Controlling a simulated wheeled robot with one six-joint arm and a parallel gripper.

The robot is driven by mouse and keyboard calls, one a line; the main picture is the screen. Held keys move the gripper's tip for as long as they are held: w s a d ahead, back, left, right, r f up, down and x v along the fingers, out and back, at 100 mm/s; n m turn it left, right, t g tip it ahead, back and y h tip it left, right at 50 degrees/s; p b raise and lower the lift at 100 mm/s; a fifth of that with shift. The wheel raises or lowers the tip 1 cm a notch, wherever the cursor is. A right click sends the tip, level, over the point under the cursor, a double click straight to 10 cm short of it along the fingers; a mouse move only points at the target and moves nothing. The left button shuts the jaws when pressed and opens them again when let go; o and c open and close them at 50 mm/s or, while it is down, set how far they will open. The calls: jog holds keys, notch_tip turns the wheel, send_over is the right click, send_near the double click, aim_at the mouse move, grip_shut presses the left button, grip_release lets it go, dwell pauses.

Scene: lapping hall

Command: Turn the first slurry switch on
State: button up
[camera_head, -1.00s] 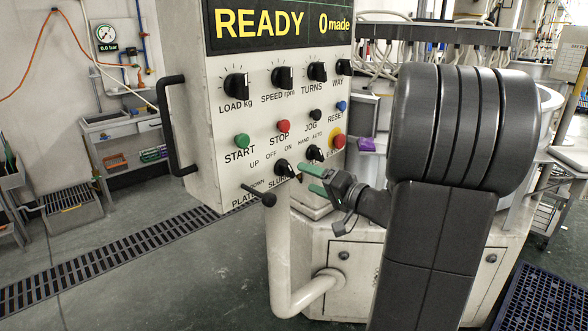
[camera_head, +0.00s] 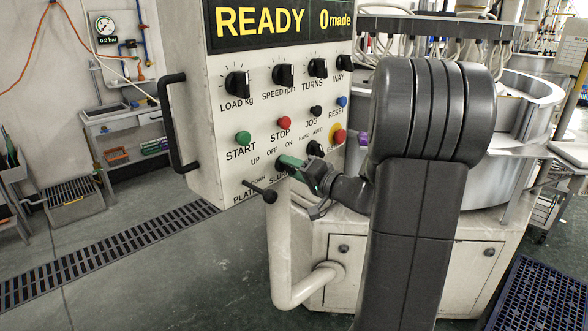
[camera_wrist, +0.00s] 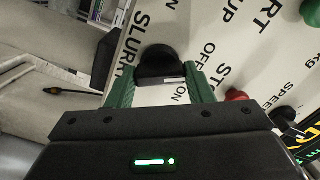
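The slurry switch is a black rotary knob (camera_wrist: 160,62) on the white control panel (camera_head: 215,165), with OFF and ON printed beside it. In the head view my gripper covers it. My gripper (camera_head: 290,162) has green fingers and reaches the panel's lower part from the right. In the wrist view the gripper (camera_wrist: 160,82) is open, with one finger on each side of the knob. Small gaps seem to remain, and I cannot tell whether either finger touches it. I cannot tell which way the knob points.
A black lever (camera_head: 262,191) sticks out just left of my gripper. The red-and-yellow emergency button (camera_head: 338,137) and the HAND/AUTO knob (camera_head: 315,148) are close on the right. A white bent pipe (camera_head: 283,255) runs below.

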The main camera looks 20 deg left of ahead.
jog(key=shift+f+b, duration=0.1)
jog(key=shift+b, duration=0.2)
jog(key=shift+m+b, duration=0.7)
jog(key=shift+m, duration=0.4)
jog(key=m+b, duration=0.1)
jog(key=m, duration=0.1)
jog(key=shift+m, duration=0.3)
jog(key=m, duration=0.3)
jog(key=shift+m+b, duration=0.3)
jog(key=shift+m, duration=1.9)
jog(key=o, duration=1)
